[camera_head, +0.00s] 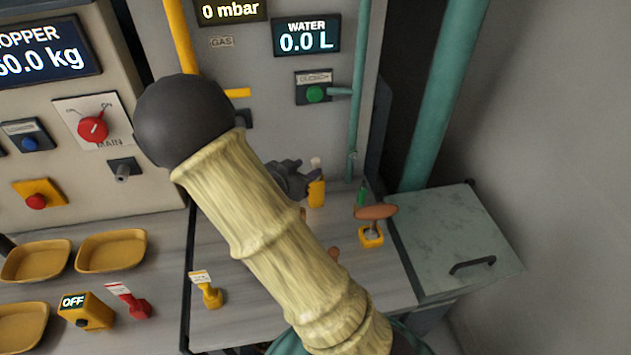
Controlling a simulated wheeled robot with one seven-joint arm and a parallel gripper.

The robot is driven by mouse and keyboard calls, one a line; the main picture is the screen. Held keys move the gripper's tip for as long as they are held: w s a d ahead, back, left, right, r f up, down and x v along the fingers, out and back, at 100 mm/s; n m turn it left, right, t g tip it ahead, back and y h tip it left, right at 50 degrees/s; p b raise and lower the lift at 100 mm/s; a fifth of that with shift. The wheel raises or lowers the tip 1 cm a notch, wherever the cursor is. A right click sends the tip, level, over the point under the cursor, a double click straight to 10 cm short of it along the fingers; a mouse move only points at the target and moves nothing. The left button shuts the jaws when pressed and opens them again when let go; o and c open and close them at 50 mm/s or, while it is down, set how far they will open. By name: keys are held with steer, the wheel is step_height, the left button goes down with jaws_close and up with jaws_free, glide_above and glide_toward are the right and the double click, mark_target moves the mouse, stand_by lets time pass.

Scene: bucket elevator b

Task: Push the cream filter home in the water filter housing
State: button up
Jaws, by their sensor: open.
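My own arm crosses the middle of the head view and hides much of the bench behind it. A dark grey jointed shape that looks like my gripper (292,178) shows just past the arm's right edge, partly hidden. It is above the bench, close to a small yellow block (316,193) with a pale top; I cannot tell if they touch. I see nothing held, but the fingertips are not clear. I cannot make out the cream filter or the water filter housing for certain. The water display (306,37) on the back panel reads 0.0 L.
A green button (315,93) is on the panel beside a teal pipe (358,90). A brown-handled yellow fitting (371,235), a yellow tagged valve (211,295) and a red tagged valve (136,304) stand on the bench. A grey lidded box (455,240) is at right.

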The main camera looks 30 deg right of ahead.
mark_target(313, 166)
steer(key=shift+p+x, duration=0.4)
steer(key=shift+x, duration=2.2)
steer(key=shift+s, duration=0.1)
jaws_close()
